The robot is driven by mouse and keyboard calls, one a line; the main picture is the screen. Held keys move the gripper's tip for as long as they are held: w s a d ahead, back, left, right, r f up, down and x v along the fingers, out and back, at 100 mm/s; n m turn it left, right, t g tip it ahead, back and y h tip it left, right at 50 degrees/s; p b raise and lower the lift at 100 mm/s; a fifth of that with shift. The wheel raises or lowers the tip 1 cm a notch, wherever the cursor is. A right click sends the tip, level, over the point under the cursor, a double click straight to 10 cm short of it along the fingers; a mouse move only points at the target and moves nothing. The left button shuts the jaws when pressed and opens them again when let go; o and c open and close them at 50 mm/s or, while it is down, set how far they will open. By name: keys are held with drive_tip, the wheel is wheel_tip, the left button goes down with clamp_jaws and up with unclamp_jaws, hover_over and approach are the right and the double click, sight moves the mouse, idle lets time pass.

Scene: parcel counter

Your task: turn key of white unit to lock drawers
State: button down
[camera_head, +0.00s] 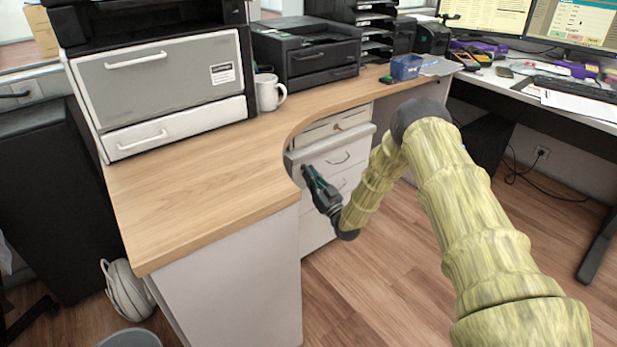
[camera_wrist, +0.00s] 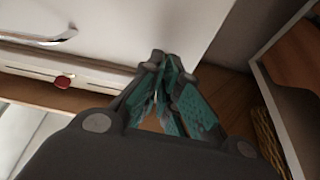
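The white drawer unit (camera_head: 321,224) stands under the wooden counter, its drawers bearing curved handles. Its upper drawer front (camera_head: 330,150) appears to stick out from the unit. A small red key or lock piece (camera_wrist: 63,82) sits on the light strip past that drawer's edge in the wrist view. My gripper (camera_head: 307,172), dark with teal pads, is in front of the drawer fronts, below and left of the strip in the head view. In the wrist view its fingertips (camera_wrist: 169,60) come together with nothing visible between them, apart from the red piece. Whether it touches the drawer front is unclear.
The wooden counter (camera_head: 200,185) curves above and left of my gripper. It bears a white mug (camera_head: 269,92), a black printer (camera_head: 307,57) and a grey-white cabinet (camera_head: 165,85). Wooden floor (camera_head: 385,265) is open in front of the drawers. A desk with monitors stands at right.

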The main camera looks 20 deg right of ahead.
drive_tip(key=shift+w+d+r+n+y, duration=0.15)
drive_tip(key=shift+n+y, duration=0.1)
drive_tip(key=shift+n, duration=0.2)
drive_tip(key=shift+r+n+y, duration=0.1)
drive_tip(key=shift+n+y, duration=0.15)
drive_tip(key=shift+n, duration=0.2)
drive_tip(key=c, duration=2)
unclamp_jaws()
drive_tip(key=shift+f, duration=0.15)
drive_tip(key=v, duration=1.2)
drive_tip(key=shift+r, duration=0.2)
